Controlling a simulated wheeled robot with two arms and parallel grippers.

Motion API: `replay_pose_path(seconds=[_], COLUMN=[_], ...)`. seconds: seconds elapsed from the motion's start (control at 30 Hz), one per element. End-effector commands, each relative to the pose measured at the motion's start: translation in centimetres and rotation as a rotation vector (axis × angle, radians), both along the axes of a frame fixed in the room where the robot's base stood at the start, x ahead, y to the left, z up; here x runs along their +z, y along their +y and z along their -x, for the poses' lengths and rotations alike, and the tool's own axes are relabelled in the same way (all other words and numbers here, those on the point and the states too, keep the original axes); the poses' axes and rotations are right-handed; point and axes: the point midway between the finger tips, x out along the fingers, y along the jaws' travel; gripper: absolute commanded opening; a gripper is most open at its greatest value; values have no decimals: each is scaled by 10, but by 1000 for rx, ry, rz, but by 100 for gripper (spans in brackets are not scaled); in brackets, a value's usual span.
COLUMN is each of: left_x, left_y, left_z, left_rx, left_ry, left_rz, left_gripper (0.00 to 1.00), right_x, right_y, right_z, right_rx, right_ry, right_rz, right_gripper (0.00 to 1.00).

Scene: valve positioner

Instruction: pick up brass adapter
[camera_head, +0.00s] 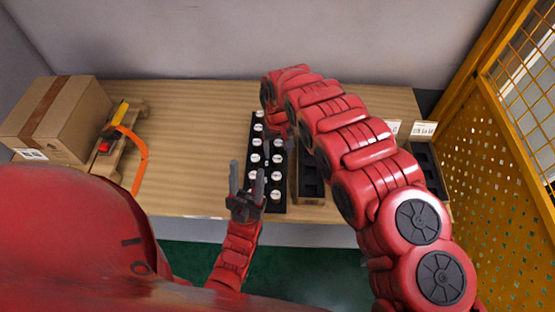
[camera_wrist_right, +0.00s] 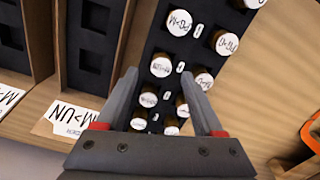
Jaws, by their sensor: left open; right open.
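Several small round fittings with white lettered tops stand in two rows in a long black tray (camera_head: 281,205). In the right wrist view their sides look brass-brown, as on the fitting (camera_wrist_right: 180,22) near the top. I cannot tell which one is the brass adapter. My right gripper (camera_wrist_right: 160,80) is open above the tray, with several fittings showing between and beyond its fingers, none gripped. In the head view my right arm mostly hides that gripper. My left gripper (camera_head: 247,172) is open and empty, fingers pointing up in the picture, at the tray's near left side.
Dark bins with square pockets (camera_head: 311,180) stand right of the tray, partly behind my right arm. A cardboard box (camera_head: 60,120) and a wooden pallet with an orange strap (camera_head: 140,160) are at the left. A yellow mesh fence (camera_head: 500,150) bounds the right. The table (camera_head: 190,150) is clear left of the tray.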

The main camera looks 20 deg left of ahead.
Motion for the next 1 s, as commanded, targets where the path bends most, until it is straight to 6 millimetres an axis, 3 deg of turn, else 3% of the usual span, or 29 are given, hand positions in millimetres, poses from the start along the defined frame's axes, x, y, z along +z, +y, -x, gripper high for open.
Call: replay_pose_path(seconds=[0.2,0.4,0.77,1.0], left_x=[19,18,19,19], left_y=[0,0,0,0], left_z=[0,0,0,0], left_rx=[0,0,0,0], left_ry=[0,0,0,0], left_rz=[0,0,0,0], left_gripper=[50,50,50,50], right_x=[-19,-37,-41,-41], right_y=[2,3,2,2], right_z=[2,1,1,1], right_rx=[-1,-2,-2,-2], right_ry=[3,2,0,0], right_rz=[2,-2,0,0], right_gripper=[70,70,70,28])
